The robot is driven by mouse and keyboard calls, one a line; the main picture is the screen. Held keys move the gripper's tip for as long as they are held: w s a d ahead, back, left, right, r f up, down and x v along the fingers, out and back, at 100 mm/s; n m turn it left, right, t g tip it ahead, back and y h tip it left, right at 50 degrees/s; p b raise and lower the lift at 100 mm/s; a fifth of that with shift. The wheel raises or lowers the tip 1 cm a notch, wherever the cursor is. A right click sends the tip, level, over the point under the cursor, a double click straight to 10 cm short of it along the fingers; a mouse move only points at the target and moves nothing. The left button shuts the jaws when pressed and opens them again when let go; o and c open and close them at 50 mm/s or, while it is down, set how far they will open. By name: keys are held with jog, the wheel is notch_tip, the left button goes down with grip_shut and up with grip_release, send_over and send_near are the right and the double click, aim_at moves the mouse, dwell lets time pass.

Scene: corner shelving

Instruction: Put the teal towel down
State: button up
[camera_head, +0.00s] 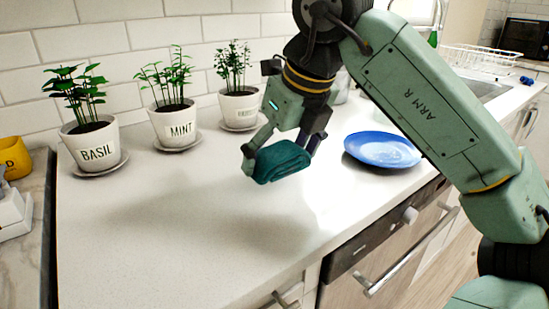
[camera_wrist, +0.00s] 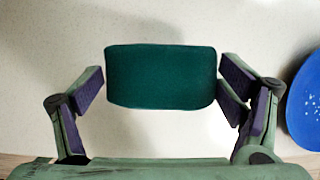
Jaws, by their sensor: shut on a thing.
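The teal towel (camera_head: 283,161) is a small folded bundle held between the fingers of my gripper (camera_head: 281,158). In the wrist view the towel (camera_wrist: 161,77) spans the space between the two purple-padded fingers of my gripper (camera_wrist: 161,88). The white countertop (camera_head: 190,230) lies below it. The towel appears to be a little above the counter, though the exact gap is hard to tell.
A blue plate (camera_head: 382,149) lies right of my gripper, also at the right edge of the wrist view (camera_wrist: 305,100). Potted basil (camera_head: 95,148), mint (camera_head: 175,125) and a third plant (camera_head: 239,108) stand along the wall. The counter's left and front middle are clear.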

aim_at(275, 146)
jog(key=shift+w+a+f, duration=0.1)
jog(key=shift+w+a, duration=0.1)
jog(key=shift+w, duration=0.6)
jog(key=shift+w+a, duration=0.15)
jog(key=shift+w, duration=0.6)
jog(key=shift+w+f+p, duration=0.1)
jog(key=shift+f+p, duration=0.25)
jog(key=shift+f, duration=1.45)
jog(key=shift+f, duration=0.2)
jog(key=o, duration=0.8)
jog(key=shift+o, duration=0.2)
jog(key=shift+r, duration=0.1)
